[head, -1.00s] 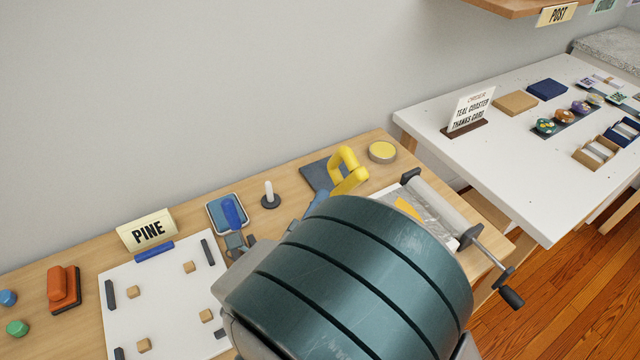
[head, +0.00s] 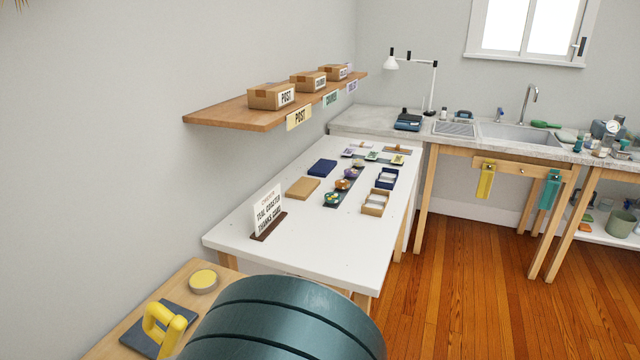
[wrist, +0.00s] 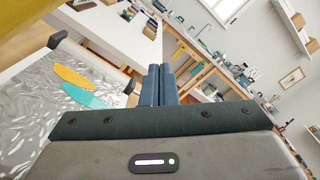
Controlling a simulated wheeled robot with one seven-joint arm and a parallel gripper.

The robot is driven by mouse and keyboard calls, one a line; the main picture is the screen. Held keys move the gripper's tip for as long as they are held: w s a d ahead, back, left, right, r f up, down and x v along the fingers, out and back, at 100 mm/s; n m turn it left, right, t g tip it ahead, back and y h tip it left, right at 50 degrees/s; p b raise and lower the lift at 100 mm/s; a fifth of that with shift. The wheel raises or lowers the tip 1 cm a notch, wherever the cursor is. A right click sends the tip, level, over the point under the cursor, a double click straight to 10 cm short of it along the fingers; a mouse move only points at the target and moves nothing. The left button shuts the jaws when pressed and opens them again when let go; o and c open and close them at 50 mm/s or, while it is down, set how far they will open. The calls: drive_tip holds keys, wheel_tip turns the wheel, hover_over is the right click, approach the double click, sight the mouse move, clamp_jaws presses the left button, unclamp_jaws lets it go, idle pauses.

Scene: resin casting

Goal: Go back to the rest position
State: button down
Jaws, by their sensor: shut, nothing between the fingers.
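My gripper (wrist: 158,84) shows in the wrist view with its two dark blue fingers together and nothing between them. In the head view a large dark teal rounded part of my arm fills the bottom middle and hides part of the wooden table (head: 192,270); my fingers are not visible there. In the wrist view, a metallic crinkled sheet (wrist: 50,115) with a yellow shape (wrist: 78,76) and a teal shape (wrist: 68,94) lies left of my gripper, apart from it.
A yellow-handled tool (head: 165,325) and a round yellow-topped tin (head: 203,281) are close to my arm. The white table (head: 240,243) beyond holds an order sign (head: 268,212) and coasters. A shelf (head: 225,115) with boxes juts from the left wall. The wooden floor (head: 450,290) at right is clear.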

drive_tip(key=w+d+m+g+h+p, duration=0.1)
drive_tip(key=w+d+m+g+h, duration=0.25)
drive_tip(key=d+m+g, duration=0.95)
drive_tip(key=s+d+r+m+y+p, duration=0.1)
drive_tip(key=s+d+r+m+y, duration=0.1)
drive_tip(key=d+m, duration=0.6)
drive_tip(key=s+d+r+m+g+y+p, duration=0.1)
drive_tip(key=s+d+m+y, duration=0.3)
drive_tip(key=m, duration=1.6)
drive_tip(key=d+r+y, duration=0.1)
drive_tip(key=d+y, duration=0.2)
drive_tip(key=d, duration=0.1)
drive_tip(key=shift+s+d, duration=0.2)
drive_tip(key=shift+s, duration=0.1)
